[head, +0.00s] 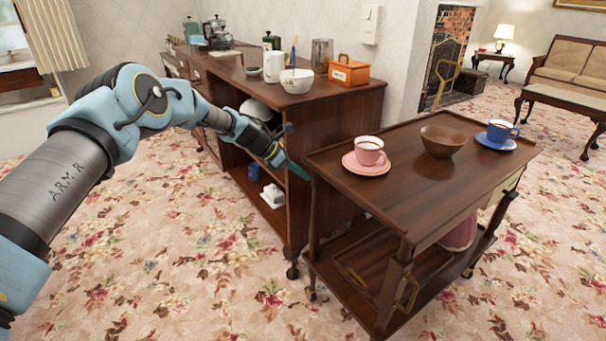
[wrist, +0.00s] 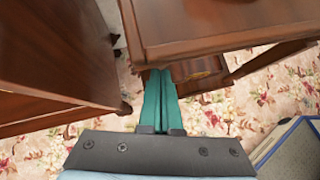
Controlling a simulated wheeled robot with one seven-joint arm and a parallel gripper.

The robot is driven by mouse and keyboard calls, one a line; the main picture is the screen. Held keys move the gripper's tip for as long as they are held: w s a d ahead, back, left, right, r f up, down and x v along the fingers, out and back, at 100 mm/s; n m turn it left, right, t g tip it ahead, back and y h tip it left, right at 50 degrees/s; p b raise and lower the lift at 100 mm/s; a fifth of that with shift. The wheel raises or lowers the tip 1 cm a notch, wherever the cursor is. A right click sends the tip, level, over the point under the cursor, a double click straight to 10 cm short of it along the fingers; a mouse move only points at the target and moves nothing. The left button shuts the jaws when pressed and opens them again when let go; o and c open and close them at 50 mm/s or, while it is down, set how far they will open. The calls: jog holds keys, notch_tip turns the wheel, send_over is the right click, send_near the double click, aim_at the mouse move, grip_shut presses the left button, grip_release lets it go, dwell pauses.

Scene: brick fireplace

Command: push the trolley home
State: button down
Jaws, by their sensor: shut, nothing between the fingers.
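The trolley (head: 400,185) is a dark wooden two-tier cart standing on the floral carpet, at the right end of the long sideboard. Its top carries a pink cup on a saucer (head: 366,157), a brown bowl (head: 443,141) and a blue cup on a saucer (head: 501,133). My gripper (head: 297,170) is shut and empty, with its teal fingers at the trolley's left corner. In the wrist view the shut fingers (wrist: 160,100) point at the trolley's edge (wrist: 220,35); I cannot tell whether they touch it.
The sideboard (head: 300,112) stands close beside the trolley's left side, with crockery and an orange box (head: 349,70) on top. A fireplace (head: 449,60), a sofa and a low table (head: 565,97) are behind. The carpet in front is clear.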

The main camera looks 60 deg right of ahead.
jog(key=w+a+f+v, duration=0.1)
jog(key=f+v, duration=0.1)
jog(key=v, duration=1)
jog(key=shift+w+a+r+b, duration=0.3)
jog(key=shift+a, duration=0.1)
jog(key=w+a+r+m+t+y+p, duration=0.1)
jog(key=w+a+r+m+t+p, duration=0.2)
jog(key=a, duration=0.9)
jog(key=w+a+r+m+t+y, duration=0.1)
jog(key=w+a+r, duration=0.4)
jog(key=a, duration=0.6)
jog(key=w+a+r+m+t+y+p, duration=0.15)
jog(key=w+a, duration=0.35)
jog(key=a, duration=0.7)
jog(key=s+a+r+m+y+p, duration=0.1)
jog(key=s+a+r+m, duration=0.1)
jog(key=a, duration=0.7)
jog(key=s+a+r+m+t+y+p, duration=0.1)
jog(key=s+a, duration=0.4)
jog(key=a, duration=0.5)
jog(key=s+a+r+m+y+p, duration=0.1)
jog(key=s+a+r+m+p, duration=0.1)
jog(key=a, duration=0.8)
jog(key=shift+s+r+m+t, duration=0.35)
jog(key=shift+s+r+m, duration=0.1)
jog(key=shift+s+r, duration=0.55)
